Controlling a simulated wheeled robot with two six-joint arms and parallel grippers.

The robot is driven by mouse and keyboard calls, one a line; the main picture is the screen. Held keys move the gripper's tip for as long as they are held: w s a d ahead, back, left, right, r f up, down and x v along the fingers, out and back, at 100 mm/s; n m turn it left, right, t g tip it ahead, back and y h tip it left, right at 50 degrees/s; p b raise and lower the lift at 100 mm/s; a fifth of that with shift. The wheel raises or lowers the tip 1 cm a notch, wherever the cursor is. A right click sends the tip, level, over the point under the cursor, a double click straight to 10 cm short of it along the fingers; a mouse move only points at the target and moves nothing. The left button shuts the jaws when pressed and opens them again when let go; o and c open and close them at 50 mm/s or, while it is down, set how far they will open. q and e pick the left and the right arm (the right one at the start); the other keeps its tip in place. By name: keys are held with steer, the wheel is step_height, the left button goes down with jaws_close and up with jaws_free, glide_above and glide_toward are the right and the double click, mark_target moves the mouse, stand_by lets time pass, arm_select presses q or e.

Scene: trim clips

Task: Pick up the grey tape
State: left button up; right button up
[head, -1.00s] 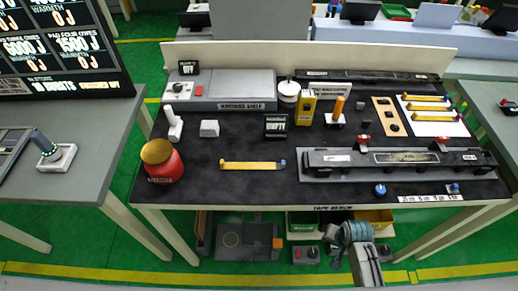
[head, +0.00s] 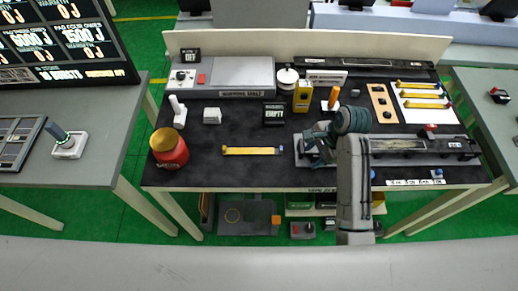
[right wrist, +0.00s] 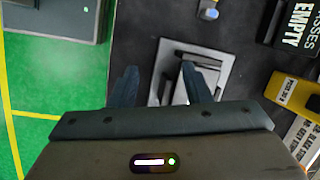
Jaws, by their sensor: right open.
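My right gripper (head: 312,142) is open and empty above the left end of the long black-and-grey fixture (head: 420,146). In the right wrist view the gripper (right wrist: 158,78) has its fingers apart, over a light grey plate (right wrist: 222,75) with dark blocks at that end of the fixture. I cannot tell for sure which thing is the grey tape. A white-and-dark roll (head: 288,77) stands at the back of the bench, and a small grey piece (head: 355,93) lies right of the orange-handled tool. My left gripper is out of view.
A yellow strip (head: 250,151) lies left of my gripper. The red jar (head: 170,152) stands at the front left. The EMPTY sign (head: 274,113), yellow box (head: 303,96) and orange-handled tool (head: 333,98) stand behind. The black mat is clear between the strip and the sign.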

steer(key=w+a+r+m+g+y, duration=0.1)
steer(key=w+a+r+m, duration=0.25)
steer(key=w, duration=0.25)
glide_above(282, 148)
steer(key=d, duration=0.2)
steer(key=f, duration=0.4)
steer(key=shift+s+d+b, duration=0.1)
steer(key=shift+s+b, duration=0.15)
steer(key=shift+b, duration=0.1)
steer(key=shift+a+f+p, duration=0.2)
steer(key=shift+f+p, duration=0.25)
steer(key=shift+p, duration=0.05)
steer(key=p+x, duration=0.1)
steer(key=x, duration=0.2)
steer(key=shift+w+f+p, duration=0.2)
steer(key=shift+f+p, duration=0.05)
steer(key=shift+p, duration=0.05)
steer(key=shift+a+f, duration=0.1)
steer(key=shift+f, duration=0.4)
jaws_close()
